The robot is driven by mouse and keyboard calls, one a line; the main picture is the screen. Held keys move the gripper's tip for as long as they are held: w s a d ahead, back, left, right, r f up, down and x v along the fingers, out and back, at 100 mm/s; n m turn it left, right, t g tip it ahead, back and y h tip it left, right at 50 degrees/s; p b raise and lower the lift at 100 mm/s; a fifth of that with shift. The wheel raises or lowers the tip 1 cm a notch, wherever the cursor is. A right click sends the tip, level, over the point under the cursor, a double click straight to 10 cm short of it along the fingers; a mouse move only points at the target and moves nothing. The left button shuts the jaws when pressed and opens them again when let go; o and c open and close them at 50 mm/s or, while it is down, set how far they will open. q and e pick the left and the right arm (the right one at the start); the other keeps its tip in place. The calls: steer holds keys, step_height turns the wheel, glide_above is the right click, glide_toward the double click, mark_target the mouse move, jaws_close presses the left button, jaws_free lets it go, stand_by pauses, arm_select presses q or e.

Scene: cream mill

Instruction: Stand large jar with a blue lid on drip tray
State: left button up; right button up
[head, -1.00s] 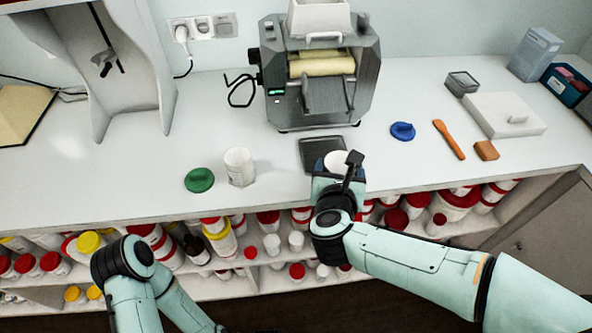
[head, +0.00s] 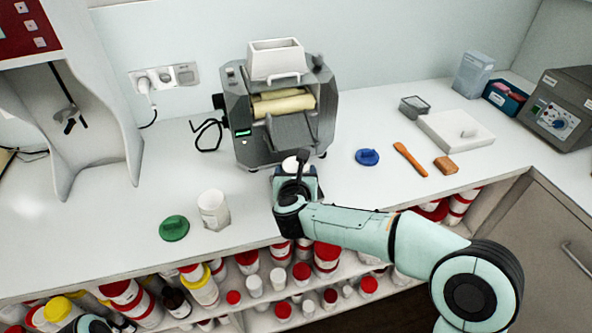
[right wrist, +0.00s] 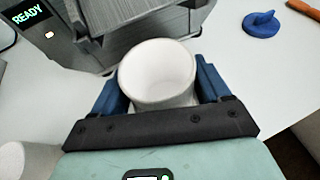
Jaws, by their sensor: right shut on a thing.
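A white, open-topped jar (head: 290,163) without a lid is in my right gripper (head: 297,171), just in front of the mill. The right wrist view shows the jar (right wrist: 157,75) upright between the two blue fingers of the gripper (right wrist: 161,86), which are shut on it. The blue lid (head: 367,157) lies on the counter to the right and also shows in the right wrist view (right wrist: 262,24). The drip tray is hidden behind my gripper and the jar, so I cannot tell whether the jar touches it. My left gripper is out of view.
The grey mill (head: 282,115) stands close behind the jar. A second white jar (head: 213,209) and a green lid (head: 174,228) are to the left.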

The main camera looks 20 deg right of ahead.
steer(key=w, duration=0.2)
steer(key=shift+w+d, duration=0.35)
steer(key=shift+d, duration=0.05)
steer(key=shift+w+f, duration=0.2)
steer(key=shift+f, duration=1.55)
steer(key=shift+f, duration=0.15)
steer(key=o, duration=0.6)
steer(key=shift+f, duration=0.1)
steer(key=o, duration=0.4)
steer(key=shift+r, duration=0.35)
steer(key=b+v, duration=0.1)
steer(key=v, duration=1.1)
